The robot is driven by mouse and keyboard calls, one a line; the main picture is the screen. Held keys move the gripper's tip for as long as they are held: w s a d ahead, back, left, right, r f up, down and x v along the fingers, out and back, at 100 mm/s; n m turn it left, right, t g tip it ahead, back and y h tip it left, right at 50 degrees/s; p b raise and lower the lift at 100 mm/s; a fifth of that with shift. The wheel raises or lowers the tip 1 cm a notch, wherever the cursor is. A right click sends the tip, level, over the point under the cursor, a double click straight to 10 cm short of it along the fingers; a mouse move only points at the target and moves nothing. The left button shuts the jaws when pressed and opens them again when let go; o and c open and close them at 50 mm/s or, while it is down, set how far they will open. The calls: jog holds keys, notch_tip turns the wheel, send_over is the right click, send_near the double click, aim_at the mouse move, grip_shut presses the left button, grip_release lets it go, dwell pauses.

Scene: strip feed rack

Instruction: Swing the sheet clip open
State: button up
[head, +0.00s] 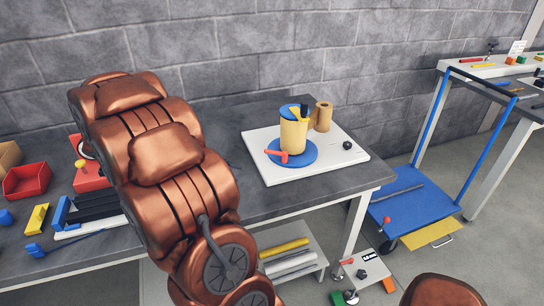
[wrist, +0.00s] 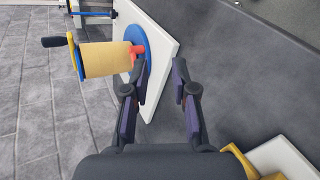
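No part is plainly marked as the sheet clip; I cannot tell which piece it is. A tan roll (head: 293,137) stands upright on a blue disc (head: 303,161) on a white board (head: 262,152). A red lever (head: 278,155) sits low beside the roll. A yellow arm (head: 298,119) with a black handle (head: 304,110) is at the top, by a blue cap (head: 287,110). In the wrist view, my gripper (wrist: 159,68) is open and empty, with its left fingertip close to the red lever (wrist: 137,50). Contact cannot be judged. The head view does not show my fingers.
A brown spool (head: 322,117) stands behind the roll, and a black knob (head: 347,145) is on the board's right. My arm hides part of the dark bench (head: 270,207). A red bin (head: 27,181) is at left. A blue cart (head: 398,203) stands at right.

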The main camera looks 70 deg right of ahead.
aim_at(272, 152)
jog(key=d+f+h, duration=0.1)
jog(key=d, duration=0.3)
jog(key=d+f+m+g+h+b, duration=0.1)
jog(key=d+f, duration=0.1)
jog(key=d, duration=0.3)
jog(key=d+f+g+h+b, duration=0.1)
jog(key=d, duration=0.4)
jog(key=shift+w+f, duration=0.3)
jog(key=shift+w, duration=0.1)
jog(key=shift+s+d+f, duration=0.1)
jog(key=shift+s+d, duration=0.2)
jog(key=shift+d, duration=0.3)
jog(key=shift+p+x, duration=0.7)
jog(key=shift+x, duration=2.65)
jog(key=shift+c, duration=0.3)
grip_shut()
